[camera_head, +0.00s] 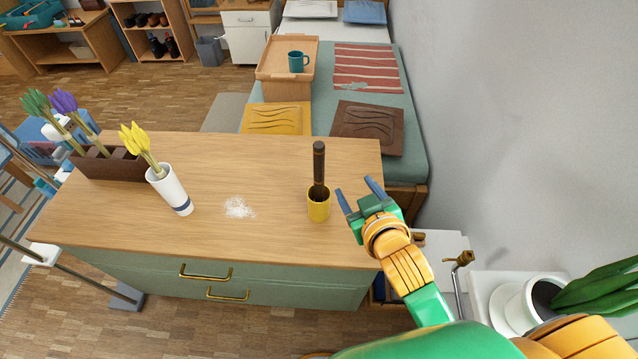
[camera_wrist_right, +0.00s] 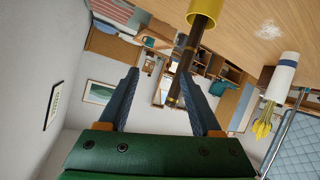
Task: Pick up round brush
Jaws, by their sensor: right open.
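The round brush (camera_head: 319,163) stands upright in a yellow cup (camera_head: 318,208) near the right end of the wooden counter, its dark handle up and its lower end hidden in the cup. In the right wrist view, turned over, the dark brush handle (camera_wrist_right: 187,62) shows beyond the fingers, nearer the right one, with the yellow cup (camera_wrist_right: 206,11) at the top. My right gripper (camera_head: 359,194) is open and empty, just right of the cup, fingers pointing up and left. It appears apart from the brush. My left gripper is not in view.
White powder (camera_head: 238,208) lies left of the cup. A wall (camera_head: 500,110) and potted plant (camera_head: 545,296) are at right. Closed drawers (camera_head: 290,287) are below.

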